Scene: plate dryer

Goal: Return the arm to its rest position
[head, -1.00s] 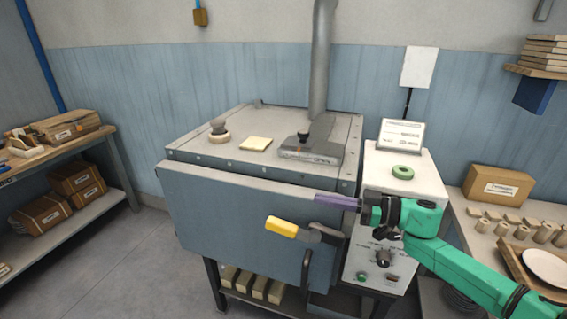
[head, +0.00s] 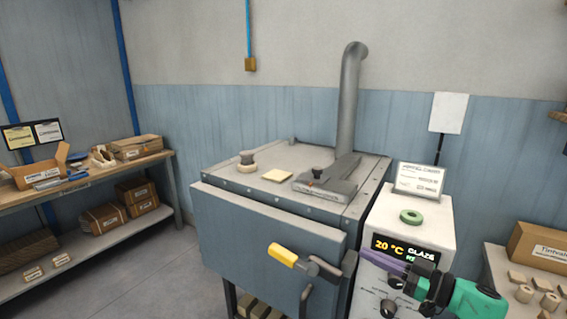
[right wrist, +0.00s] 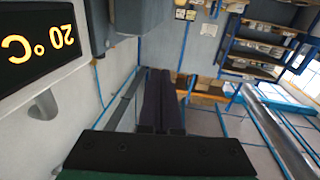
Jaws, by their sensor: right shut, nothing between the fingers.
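My right gripper (head: 370,257) shows at the lower right of the head view, its purple fingers pointing left. The fingers are shut together and empty, and they show as a dark pair in the right wrist view (right wrist: 160,98). It is in front of the control unit (head: 417,229) and covers part of its lit display (head: 402,248), which reads 20 °C. The dryer (head: 270,235) stands to the left with its front door shut. The door's yellow handle (head: 283,254) is left of the gripper and apart from it. My left gripper is not in view.
A workbench (head: 95,178) with boxes stands at the left. A table (head: 505,262) with a carton (head: 538,246) and small pieces is at the right. A green ring (head: 411,216) lies on the control unit. The floor (head: 150,275) left of the dryer is clear.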

